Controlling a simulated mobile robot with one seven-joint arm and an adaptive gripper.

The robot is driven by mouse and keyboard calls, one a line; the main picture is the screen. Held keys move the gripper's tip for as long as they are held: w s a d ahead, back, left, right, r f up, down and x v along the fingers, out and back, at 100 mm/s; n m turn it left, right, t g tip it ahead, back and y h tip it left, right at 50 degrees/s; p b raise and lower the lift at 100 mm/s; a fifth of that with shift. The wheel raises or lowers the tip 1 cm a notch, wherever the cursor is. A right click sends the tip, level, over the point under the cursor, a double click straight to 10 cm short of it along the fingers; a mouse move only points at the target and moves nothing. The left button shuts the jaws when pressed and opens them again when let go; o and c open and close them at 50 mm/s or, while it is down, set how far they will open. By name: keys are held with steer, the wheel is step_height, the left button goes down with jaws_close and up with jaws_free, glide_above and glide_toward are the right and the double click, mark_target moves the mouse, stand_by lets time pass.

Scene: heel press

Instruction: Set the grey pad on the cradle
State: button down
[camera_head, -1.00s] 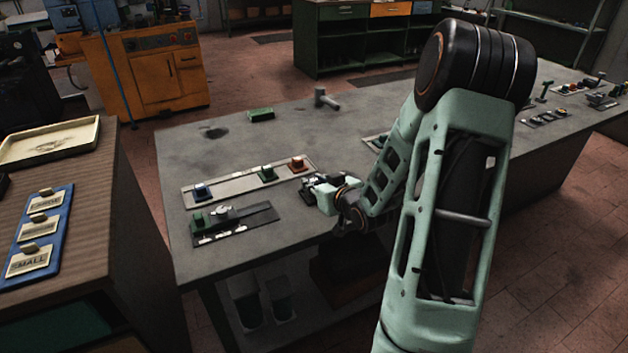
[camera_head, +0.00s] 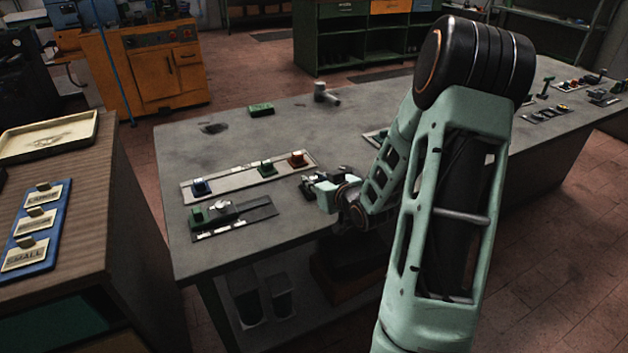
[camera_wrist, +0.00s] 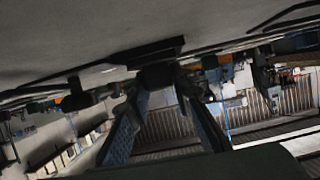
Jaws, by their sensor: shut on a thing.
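My gripper (camera_head: 310,187) is above the near side of the grey bench, right of the pale strip and the dark plate. In the wrist view its two blue-faced fingers (camera_wrist: 163,110) close on a small dark piece (camera_wrist: 160,75), which looks like the grey pad; its shape is mostly hidden. A dark base plate (camera_head: 258,214) lies on the bench left of my gripper, with a green block (camera_head: 196,216) and a light grey round part (camera_head: 221,206). The cradle seems to belong to this plate, but I cannot make it out clearly.
A pale strip (camera_head: 230,184) behind the plate holds blue, green and orange-brown blocks. A green block (camera_head: 261,109) and a grey cylindrical piece (camera_head: 324,93) lie further back. A blue board (camera_head: 40,225) with labelled cards is on the left cabinet. The bench middle is clear.

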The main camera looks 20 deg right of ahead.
steer(key=shift+f, duration=0.1)
steer(key=c, duration=1.6)
jaws_free()
steer(key=v, duration=1.2)
